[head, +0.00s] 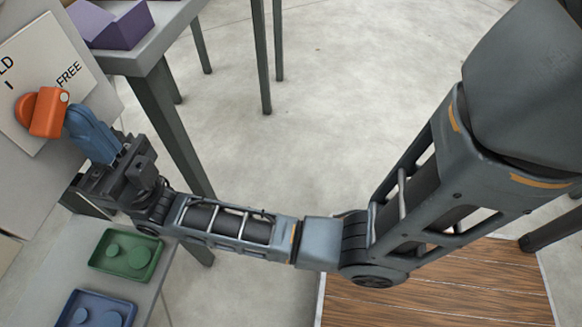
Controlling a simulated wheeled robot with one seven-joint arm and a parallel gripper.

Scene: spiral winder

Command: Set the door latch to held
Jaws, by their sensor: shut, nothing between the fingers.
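The door latch (45,112) is an orange lever on a white card (45,45) at the left edge of the head view. The card reads "FREE" on the right and "LD" at the cut-off left, with a tick mark below. The lever's block end, with a white dot, lies on the "FREE" side. My gripper (78,116) has blue fingers, shut and empty, with their tips just right of the lever's end. I cannot tell whether they touch it.
A grey table (150,52) with a purple block (110,22) stands at the top left. Below my gripper, a pale surface holds a green tray (98,262) and a blue tray (70,316) with round pieces. A wooden platform (440,295) lies at the lower right. The middle floor is clear.

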